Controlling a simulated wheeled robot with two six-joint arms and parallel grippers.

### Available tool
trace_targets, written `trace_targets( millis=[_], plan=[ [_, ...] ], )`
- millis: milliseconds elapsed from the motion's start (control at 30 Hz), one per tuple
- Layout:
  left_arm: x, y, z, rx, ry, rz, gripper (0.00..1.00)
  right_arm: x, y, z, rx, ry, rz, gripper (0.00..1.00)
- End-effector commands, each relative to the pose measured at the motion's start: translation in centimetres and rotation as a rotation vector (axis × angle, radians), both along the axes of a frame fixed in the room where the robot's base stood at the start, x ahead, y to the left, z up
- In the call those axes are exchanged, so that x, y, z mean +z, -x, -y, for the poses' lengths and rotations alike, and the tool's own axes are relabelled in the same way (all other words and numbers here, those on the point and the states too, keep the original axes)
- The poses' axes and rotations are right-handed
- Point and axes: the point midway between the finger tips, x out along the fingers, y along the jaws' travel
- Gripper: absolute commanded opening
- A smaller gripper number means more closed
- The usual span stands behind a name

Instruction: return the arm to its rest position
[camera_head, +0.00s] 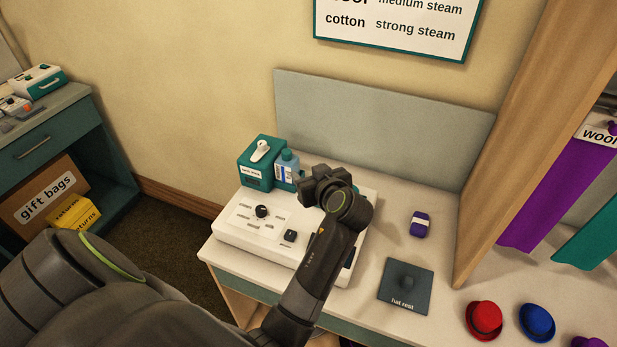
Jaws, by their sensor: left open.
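My left arm (316,262) reaches in from the lower left across the table. Its gripper (312,184) is above the back of the white control panel (236,230), close to the blue bottle (289,163). The gripper is open, and I see nothing between its fingers, though the fingertips are small and partly hidden by the wrist. I cannot tell whether it touches the bottle. My right gripper is not in view.
A teal box (256,178) with a white lever stands behind the panel. A purple item (420,224), a dark hat rest (405,285), a red hat (484,318) and a blue hat (537,322) are on the table to the right. A wooden post (505,150) rises at right.

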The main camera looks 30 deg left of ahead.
Motion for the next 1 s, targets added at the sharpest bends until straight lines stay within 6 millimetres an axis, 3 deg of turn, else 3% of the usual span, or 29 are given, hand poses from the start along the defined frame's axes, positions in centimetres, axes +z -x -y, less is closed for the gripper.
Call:
trace_targets(
  millis=[167,500,700,867,1000],
  plan=[
    [0.7,0.8,1.2,0.0,-0.004,0.002,0.52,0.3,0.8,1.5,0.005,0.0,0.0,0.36],
    [0.1,0.2,0.2,0.0,0.006,-0.004,0.52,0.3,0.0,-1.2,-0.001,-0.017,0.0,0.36],
    [-0.2,0.9,0.4,-0.003,0.007,-0.017,0.52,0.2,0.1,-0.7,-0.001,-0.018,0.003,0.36],
    [-3.8,4.5,-1.1,-0.042,0.051,-0.142,0.52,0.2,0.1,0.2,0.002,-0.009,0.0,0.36],
    [-8.1,10.6,-2.8,-0.141,0.124,-0.325,0.52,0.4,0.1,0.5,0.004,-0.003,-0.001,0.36]
  ],
)
